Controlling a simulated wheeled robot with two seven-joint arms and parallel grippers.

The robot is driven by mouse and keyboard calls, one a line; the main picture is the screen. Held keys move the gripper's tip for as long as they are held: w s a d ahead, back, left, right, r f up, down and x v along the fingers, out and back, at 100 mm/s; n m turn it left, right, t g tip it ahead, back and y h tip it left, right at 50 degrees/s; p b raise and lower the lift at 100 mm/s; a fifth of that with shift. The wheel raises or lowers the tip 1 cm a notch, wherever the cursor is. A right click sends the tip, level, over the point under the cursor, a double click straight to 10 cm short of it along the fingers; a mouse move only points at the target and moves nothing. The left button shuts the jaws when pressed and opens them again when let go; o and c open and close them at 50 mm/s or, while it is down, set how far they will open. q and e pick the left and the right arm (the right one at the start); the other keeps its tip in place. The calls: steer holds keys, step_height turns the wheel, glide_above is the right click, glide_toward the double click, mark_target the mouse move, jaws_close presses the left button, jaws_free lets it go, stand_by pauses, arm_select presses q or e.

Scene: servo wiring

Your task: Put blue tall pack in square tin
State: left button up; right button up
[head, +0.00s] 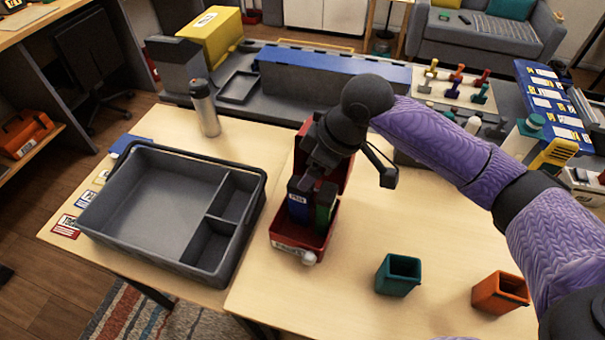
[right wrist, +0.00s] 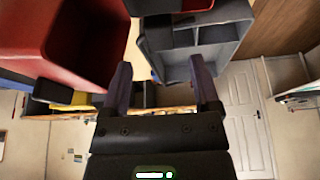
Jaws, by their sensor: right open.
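The blue tall pack (head: 299,203) stands upright inside a red square tin (head: 293,245) on the table, beside a green pack (head: 325,205). A red panel like a raised lid rises at the tin's back. My right gripper (head: 312,183) is over the tin, just above the packs, and partly hides them. In the right wrist view my right gripper (right wrist: 160,85) has its two fingers apart, with nothing clearly held between them. The red tin (right wrist: 60,45) also shows large at the upper left there. My left gripper is in neither view.
A grey divided tray (head: 140,245) lies left of the tin. A teal open cup (head: 398,275) and an orange one (head: 500,293) stand to the right. A metal bottle (head: 205,108) stands behind the tray. Table between tin and cups is clear.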

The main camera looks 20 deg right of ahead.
steer(key=p+v, duration=0.1)
steer(key=v, duration=0.5)
steer(key=shift+c, duration=0.2)
stand_by(0.6)
